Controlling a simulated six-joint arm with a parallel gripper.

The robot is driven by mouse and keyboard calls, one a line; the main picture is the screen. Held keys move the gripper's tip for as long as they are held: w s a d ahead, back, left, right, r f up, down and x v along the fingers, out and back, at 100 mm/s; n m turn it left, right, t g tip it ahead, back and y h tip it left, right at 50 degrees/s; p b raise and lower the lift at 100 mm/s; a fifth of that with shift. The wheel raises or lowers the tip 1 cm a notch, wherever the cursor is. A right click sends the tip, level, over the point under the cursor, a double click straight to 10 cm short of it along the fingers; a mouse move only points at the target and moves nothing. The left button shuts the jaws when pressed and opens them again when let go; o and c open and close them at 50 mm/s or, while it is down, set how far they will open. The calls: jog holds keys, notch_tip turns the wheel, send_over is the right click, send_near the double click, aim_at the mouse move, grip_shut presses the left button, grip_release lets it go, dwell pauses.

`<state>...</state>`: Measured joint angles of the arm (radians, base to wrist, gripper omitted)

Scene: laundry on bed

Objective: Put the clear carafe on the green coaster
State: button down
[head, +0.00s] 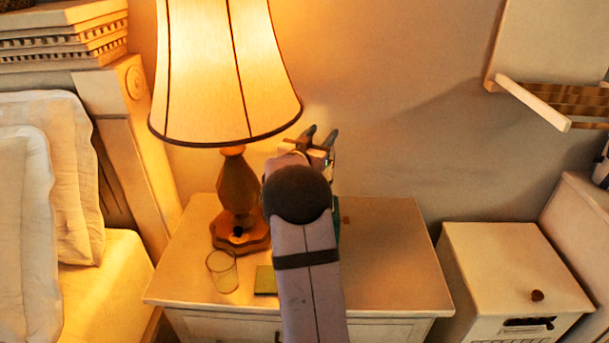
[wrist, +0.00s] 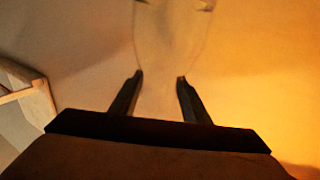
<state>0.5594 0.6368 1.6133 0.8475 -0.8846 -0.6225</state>
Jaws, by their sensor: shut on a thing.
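My gripper (head: 320,138) is raised above the nightstand, to the right of the lamp shade. In the wrist view its two fingers (wrist: 160,80) are closed on the clear carafe (wrist: 174,42), a see-through body that extends up past the fingertips to the top edge. In the head view I cannot make out the carafe clearly. The green coaster (head: 265,280) lies flat on the nightstand, and my arm hides its right part. My gripper is well above and apart from the coaster.
A clear glass (head: 222,272) stands just left of the coaster on the nightstand (head: 390,265). A lit lamp (head: 238,195) stands behind it. A teal thing (head: 337,226) shows partly behind my arm. The nightstand's right side is clear. A white box (head: 510,265) stands farther right.

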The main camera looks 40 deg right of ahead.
jog(key=shift+a+r, duration=0.1)
jog(key=shift+r, duration=0.1)
jog(key=shift+w+a, duration=0.1)
jog(key=shift+a, duration=0.25)
jog(key=w+a+f+p+v, duration=0.2)
jog(key=p+v, duration=0.5)
jog(key=v, duration=1.5)
jog(key=s+a+r+t+p, duration=0.1)
jog(key=s+a+r+p, duration=0.2)
jog(key=s+a, duration=0.3)
jog(key=shift+n, duration=0.4)
jog(key=shift+s+f, duration=0.2)
jog(key=shift+f, duration=2.85)
jog(key=shift+f+b, duration=0.35)
jog(key=shift+f, duration=1.75)
